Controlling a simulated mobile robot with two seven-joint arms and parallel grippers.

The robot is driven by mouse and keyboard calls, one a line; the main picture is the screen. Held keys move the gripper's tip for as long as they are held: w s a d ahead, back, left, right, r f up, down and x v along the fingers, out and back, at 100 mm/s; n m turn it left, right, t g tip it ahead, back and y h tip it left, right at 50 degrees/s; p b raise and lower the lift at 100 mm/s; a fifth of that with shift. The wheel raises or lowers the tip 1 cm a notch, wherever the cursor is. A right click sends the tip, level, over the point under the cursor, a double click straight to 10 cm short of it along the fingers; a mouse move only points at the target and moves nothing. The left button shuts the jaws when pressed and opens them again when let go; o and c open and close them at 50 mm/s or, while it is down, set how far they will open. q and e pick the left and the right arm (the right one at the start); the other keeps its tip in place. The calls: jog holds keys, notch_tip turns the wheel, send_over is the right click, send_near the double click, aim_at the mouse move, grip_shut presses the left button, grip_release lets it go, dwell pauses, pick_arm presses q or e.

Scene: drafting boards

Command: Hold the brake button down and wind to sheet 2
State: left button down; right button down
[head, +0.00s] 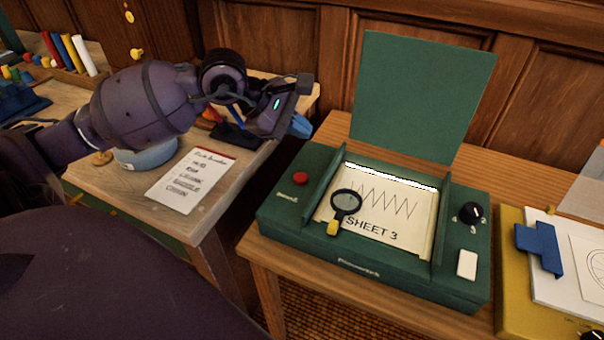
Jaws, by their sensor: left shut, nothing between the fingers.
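A green drafting box (363,262) with a raised back panel (415,100) stands on a wooden table. Its window shows a sheet (395,212) with a zigzag line and the words "SHEET 3". A red button (300,179) is on the box's left side, with a small unreadable label below it. A black knob (470,213) and a white rectangular key (467,264) are on its right side. My left gripper (301,127) is shut and empty, above and behind the red button, apart from it. My right gripper is not in view.
A magnifier (345,205) with a yellow handle end lies over the sheet. A yellow board (513,285) with a blue clip (540,248) is to the right. A printed card (192,180) lies on the left table. A gap separates the two tables.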

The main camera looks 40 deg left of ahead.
aim_at(300, 178)
pick_arm(q)
jog(key=shift+f, duration=0.1)
notch_tip(300, 178, down, 8)
jog(key=b, duration=0.3)
jog(key=shift+f+b, duration=0.35)
jog(key=shift+f, duration=0.05)
dwell(1.8)
jog(key=shift+f, duration=0.4)
